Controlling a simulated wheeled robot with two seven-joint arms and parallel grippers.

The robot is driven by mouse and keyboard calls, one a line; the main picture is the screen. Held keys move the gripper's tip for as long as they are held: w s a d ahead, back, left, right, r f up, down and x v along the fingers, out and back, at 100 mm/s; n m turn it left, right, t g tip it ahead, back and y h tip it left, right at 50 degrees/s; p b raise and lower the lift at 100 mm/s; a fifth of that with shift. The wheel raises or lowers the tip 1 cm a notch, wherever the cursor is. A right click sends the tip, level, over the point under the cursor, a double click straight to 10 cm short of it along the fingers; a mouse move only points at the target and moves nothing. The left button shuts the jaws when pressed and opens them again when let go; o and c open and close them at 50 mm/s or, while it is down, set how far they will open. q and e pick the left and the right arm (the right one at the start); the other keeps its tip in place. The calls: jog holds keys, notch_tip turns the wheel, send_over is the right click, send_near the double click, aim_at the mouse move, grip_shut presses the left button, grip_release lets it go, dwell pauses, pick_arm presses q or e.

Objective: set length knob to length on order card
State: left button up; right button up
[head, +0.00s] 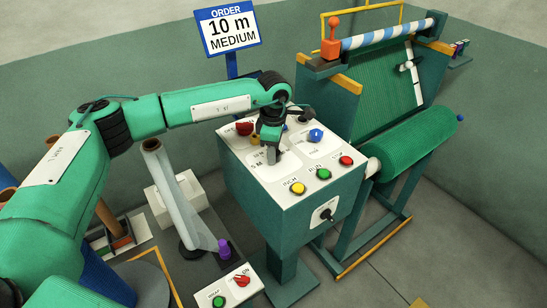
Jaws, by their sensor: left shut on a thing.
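The order card (232,30) at the top reads 10 m, MEDIUM. The control box (262,210) stands below it with a white sloped panel on top. My left gripper (270,155) points down onto the left part of this panel and is shut on a knob there, which its fingers hide. Small letters, seemingly S and M, show beside it. A blue knob (316,135) sits to the right of the gripper, on a white patch with marks too small to read. Which knob is the length knob I cannot tell. My right gripper is not in view.
Yellow (298,188), green (324,174) and red (346,160) buttons line the panel's front edge. A red button (244,128) is at the back left. A green netting roll (415,140) on a stand is at right. A switch box (232,289) is low in front.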

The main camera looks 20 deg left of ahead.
pick_arm(q)
jog(key=shift+m+b, duration=0.3)
jog(key=shift+b, duration=0.05)
jog(key=shift+r, duration=0.1)
jog(key=o, duration=1)
notch_tip(320, 180, up, 14)
jog(key=b, duration=0.3)
jog(key=shift+b, duration=0.3)
